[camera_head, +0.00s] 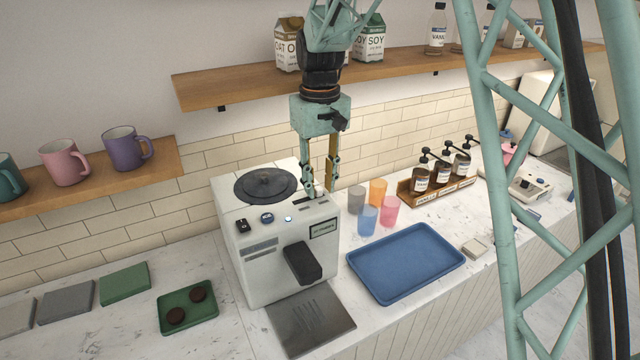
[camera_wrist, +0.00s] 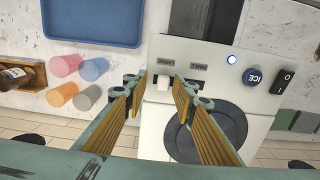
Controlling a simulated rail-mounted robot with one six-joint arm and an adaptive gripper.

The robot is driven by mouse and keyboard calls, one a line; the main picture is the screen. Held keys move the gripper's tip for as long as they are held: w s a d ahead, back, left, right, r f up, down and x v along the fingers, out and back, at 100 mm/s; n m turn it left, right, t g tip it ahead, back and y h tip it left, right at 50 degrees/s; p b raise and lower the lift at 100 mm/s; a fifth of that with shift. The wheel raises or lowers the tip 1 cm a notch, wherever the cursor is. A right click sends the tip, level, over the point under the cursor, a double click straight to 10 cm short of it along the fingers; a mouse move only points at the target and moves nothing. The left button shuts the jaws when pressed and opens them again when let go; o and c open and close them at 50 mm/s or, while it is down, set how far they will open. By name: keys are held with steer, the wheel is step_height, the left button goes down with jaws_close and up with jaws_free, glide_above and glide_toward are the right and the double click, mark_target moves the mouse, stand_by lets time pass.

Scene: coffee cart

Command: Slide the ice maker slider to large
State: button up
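The ice maker (camera_head: 262,222) is a white box with a dark round lid on top, standing on the counter. It also shows in the wrist view (camera_wrist: 152,130). My gripper (camera_head: 320,190) points down over the top right of the machine. In the wrist view my gripper (camera_wrist: 160,82) is open, with one finger on each side of the knob. Contact cannot be told.
A round ICE button (camera_wrist: 254,77), a black switch (camera_wrist: 283,80) and a lit indicator (camera_wrist: 232,59) sit beside the slider. Several coloured cups (camera_head: 367,219) and a blue tray (camera_head: 405,262) stand right of the machine. A wooden shelf (camera_head: 225,88) runs behind my arm.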

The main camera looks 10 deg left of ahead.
mark_target(321, 188)
steer(key=shift+r, duration=0.1)
step_height(321, 188, up, 12)
stand_by(0.8)
stand_by(0.3)
steer(key=s+d+r+m+t+b, duration=0.1)
steer(key=s+d+r+m+b, duration=0.15)
steer(key=s+d, duration=0.8)
steer(key=s+d+r+m+t+b, duration=0.1)
steer(key=s+d+r+m+b, duration=0.15)
steer(key=s+d, duration=0.85)
steer(key=s+d+f+m+b, duration=0.1)
steer(key=s+d+f, duration=0.2)
steer(key=s+d, duration=0.2)
steer(key=s+d+f+m+t+b, duration=0.1)
steer(key=s+d+f+b, duration=0.1)
steer(key=s+d, duration=0.3)
steer(key=s+d+f+m+t+b, duration=0.1)
steer(key=s+d+f, duration=0.3)
steer(key=s, duration=0.7)
steer(key=shift+s+d+f+b, duration=0.3)
steer(key=shift+d+f+b, duration=0.05)
steer(key=shift+d+b, duration=0.25)
